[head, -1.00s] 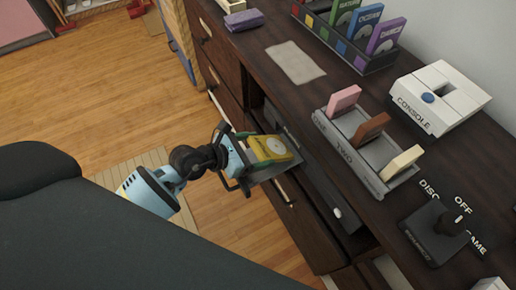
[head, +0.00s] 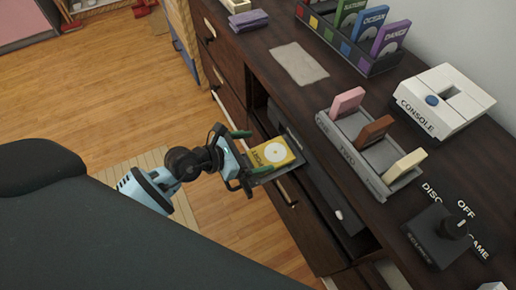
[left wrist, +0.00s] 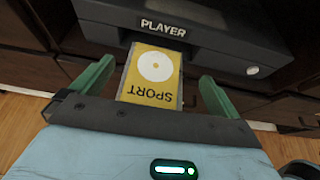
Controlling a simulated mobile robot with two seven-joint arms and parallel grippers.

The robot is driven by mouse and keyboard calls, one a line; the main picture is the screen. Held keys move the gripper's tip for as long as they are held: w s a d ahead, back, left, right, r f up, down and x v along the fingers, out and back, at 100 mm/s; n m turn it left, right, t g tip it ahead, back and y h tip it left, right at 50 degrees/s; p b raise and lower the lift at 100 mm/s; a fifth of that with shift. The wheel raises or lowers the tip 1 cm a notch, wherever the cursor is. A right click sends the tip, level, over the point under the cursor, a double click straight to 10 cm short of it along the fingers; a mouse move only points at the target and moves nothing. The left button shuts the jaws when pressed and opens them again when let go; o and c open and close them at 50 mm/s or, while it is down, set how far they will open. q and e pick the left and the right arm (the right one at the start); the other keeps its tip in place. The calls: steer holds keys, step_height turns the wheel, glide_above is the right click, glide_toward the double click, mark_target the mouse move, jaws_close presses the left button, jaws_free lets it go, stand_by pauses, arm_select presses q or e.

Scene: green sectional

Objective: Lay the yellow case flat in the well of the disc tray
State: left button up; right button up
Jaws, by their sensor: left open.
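The yellow case (head: 276,153), marked SPORT with a white disc, lies in the disc tray (head: 262,173) that sticks out of the player. It looks flat; in the left wrist view the yellow case (left wrist: 150,76) lies face up with a thin dark tray edge around it. My left gripper (head: 245,161) is open at the tray's outer end. In the left wrist view my left gripper (left wrist: 157,72) has its green fingers apart, one on each side of the case and clear of it. My right gripper is not in view.
The black player (left wrist: 205,42) sits in an open shelf of the dark cabinet. On top are a grey rack (head: 352,160) with several cases, a white console (head: 443,100), a black switch box (head: 440,235) and a rear case rack (head: 345,45). Wood floor at left is free.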

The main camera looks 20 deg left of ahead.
arm_select(q)
steer(key=v, duration=0.5)
steer(key=shift+a+r+p, duration=0.1)
steer(key=shift+p, duration=0.3)
steer(key=shift+s+a+r, duration=0.2)
steer(key=shift+s+a, duration=0.05)
steer(key=shift+s, duration=0.15)
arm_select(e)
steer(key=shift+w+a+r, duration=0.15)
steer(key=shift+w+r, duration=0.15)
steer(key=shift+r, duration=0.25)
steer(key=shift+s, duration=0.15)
